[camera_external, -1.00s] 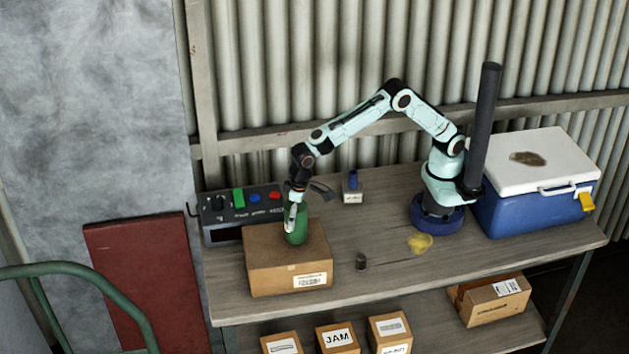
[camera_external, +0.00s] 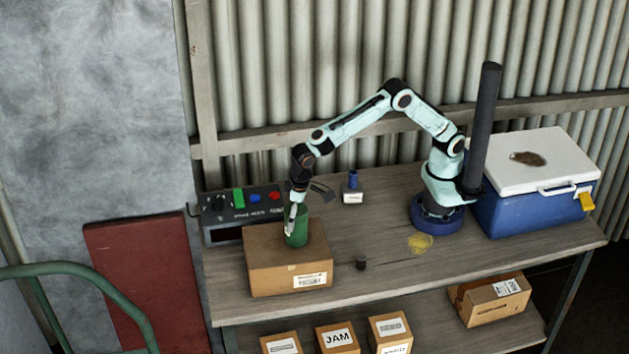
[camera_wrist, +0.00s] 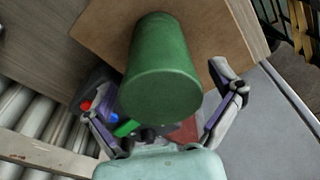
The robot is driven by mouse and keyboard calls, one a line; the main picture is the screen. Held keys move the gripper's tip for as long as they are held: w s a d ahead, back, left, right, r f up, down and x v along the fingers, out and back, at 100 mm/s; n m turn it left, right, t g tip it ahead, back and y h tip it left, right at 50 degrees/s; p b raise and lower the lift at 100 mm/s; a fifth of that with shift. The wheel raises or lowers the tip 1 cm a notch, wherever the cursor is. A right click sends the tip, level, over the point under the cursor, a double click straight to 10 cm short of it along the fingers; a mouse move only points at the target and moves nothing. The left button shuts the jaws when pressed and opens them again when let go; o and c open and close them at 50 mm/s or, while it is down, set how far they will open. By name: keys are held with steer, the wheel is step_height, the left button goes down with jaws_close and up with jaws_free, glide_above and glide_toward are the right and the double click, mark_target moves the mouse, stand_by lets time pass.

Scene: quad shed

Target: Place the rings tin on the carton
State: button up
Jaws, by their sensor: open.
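A green tin (camera_external: 297,232) stands upright on top of the cardboard carton (camera_external: 262,279), towards its back right. I can read no label on the tin. My gripper (camera_external: 294,222) is at the tin from above. In the wrist view the green tin (camera_wrist: 162,70) lies between the two spread fingers of my gripper (camera_wrist: 165,105), with a gap visible on both sides. The carton top (camera_wrist: 220,35) shows beneath the tin. The fingers are open and do not grip it.
A control box with coloured buttons (camera_external: 225,233) stands behind the carton. A small bottle (camera_external: 353,187), a dark small cylinder (camera_external: 360,264) and a yellow patch (camera_external: 420,243) are on the bench. A blue cooler (camera_external: 533,212) stands at the right. The bench front middle is clear.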

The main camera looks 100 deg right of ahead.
steer(key=r, duration=0.3)
steer(key=s+r, duration=0.1)
steer(key=r, duration=0.7)
steer(key=shift+s+a+r, duration=0.1)
steer(key=shift+s+a, duration=0.05)
steer(key=shift+a, duration=0.1)
steer(key=s+d+r+n, duration=0.1)
steer(key=s+d+r, duration=0.1)
steer(key=s+d, duration=0.45)
steer(key=s+d+f+n, duration=0.1)
steer(key=s+f+n, duration=0.1)
steer(key=s, duration=1.1)
steer(key=s+d+f+n+g+y, duration=0.1)
steer(key=s+d+f+n, duration=0.1)
steer(key=s, duration=1)
steer(key=shift+s+d+f+n, duration=0.15)
steer(key=shift+s+f+n, duration=0.25)
steer(key=shift+f+n, duration=0.45)
